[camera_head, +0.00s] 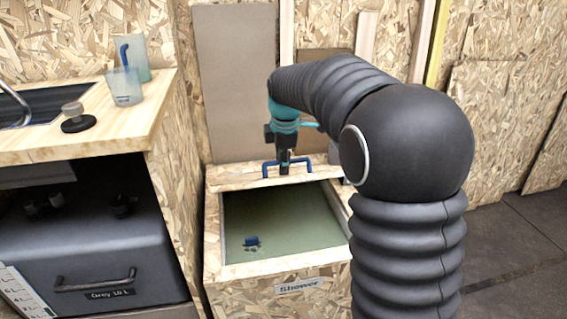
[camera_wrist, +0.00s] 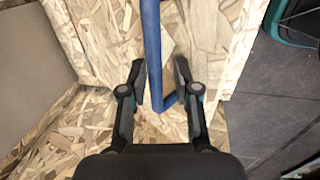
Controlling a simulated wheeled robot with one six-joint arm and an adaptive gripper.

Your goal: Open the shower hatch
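The shower box (camera_head: 300,289), labelled "Shower", stands in the middle of the head view. Much of its top is uncovered and shows a green inside (camera_head: 285,215). A wooden board, which looks like the hatch (camera_head: 232,177), lies across the far end of the top. It carries a blue bar handle (camera_head: 271,166), also seen in the wrist view (camera_wrist: 153,45). My gripper (camera_head: 284,170) points down at the handle. In the wrist view my gripper (camera_wrist: 160,82) is open, with the handle's end between its fingers. The handle looks close to the left finger; contact is unclear.
A chipboard wall and grey panel (camera_head: 235,70) rise behind the box. Dark floor (camera_head: 510,235) lies at the right.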

